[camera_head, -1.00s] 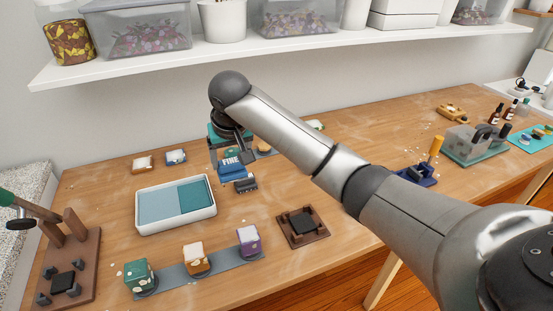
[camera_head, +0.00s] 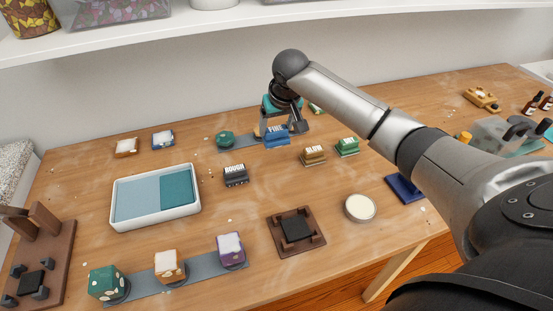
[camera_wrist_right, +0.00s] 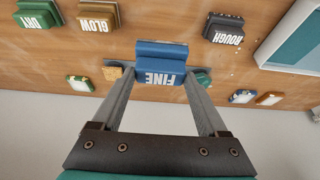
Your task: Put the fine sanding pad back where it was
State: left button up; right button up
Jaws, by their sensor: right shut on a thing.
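The fine sanding pad (camera_head: 277,136) is a blue block with a white FINE label. My right gripper (camera_head: 283,128) is shut on it. In the right wrist view the fine pad (camera_wrist_right: 161,64) sits between the two fingers (camera_wrist_right: 160,88). It appears held above the table; the exact height is hard to tell. It is behind the gap between the dark grey ROUGH pad (camera_head: 236,175) and the brown GLOW pad (camera_head: 312,156). The green DRY pad (camera_head: 346,147) is right of GLOW. My left gripper is not in view.
A white tray (camera_head: 155,224) with blue inserts is at left. A strip (camera_head: 200,272) with several dice and a brown stand (camera_head: 296,232) are in front. Bare wood lies between ROUGH and GLOW.

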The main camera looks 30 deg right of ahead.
aim_at(278, 140)
notch_tip(278, 140, down, 7)
jog(key=shift+r+b, duration=0.15)
jog(key=shift+b, duration=0.45)
notch_tip(278, 140, down, 4)
jog(key=shift+r+b, duration=0.25)
jog(key=shift+b, duration=0.25)
jog(key=shift+f, duration=0.35)
jog(key=shift+r, duration=0.1)
jog(key=o, duration=1.6)
jog(key=p+v, duration=0.3)
jog(key=v, duration=0.9)
jog(key=shift+p, duration=0.3)
